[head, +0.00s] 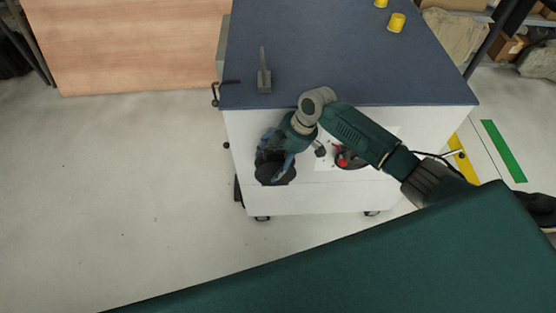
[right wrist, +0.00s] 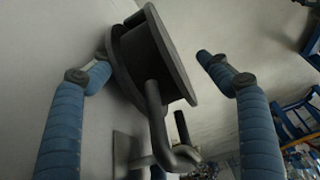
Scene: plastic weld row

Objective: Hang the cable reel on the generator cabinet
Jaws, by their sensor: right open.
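The dark cable reel (head: 275,176) is at the left part of the white front of the generator cabinet (head: 310,198), which has a blue top. In the right wrist view the reel (right wrist: 160,55) sits close to the pale cabinet face, with a dark curved hook-like bar (right wrist: 155,105) in front of its lower part. I cannot tell whether the reel rests on this bar. My right gripper (head: 274,160) is open, its blue fingers on either side of the reel, with clear gaps beside it. My left gripper is not in view.
A dark round fitting with a red part (head: 341,159) is on the cabinet front under my right arm. A grey upright piece (head: 264,78) and yellow cylinders (head: 397,22) stand on the top. A dark hook (head: 216,94) juts from the left edge. Floor to the left is clear.

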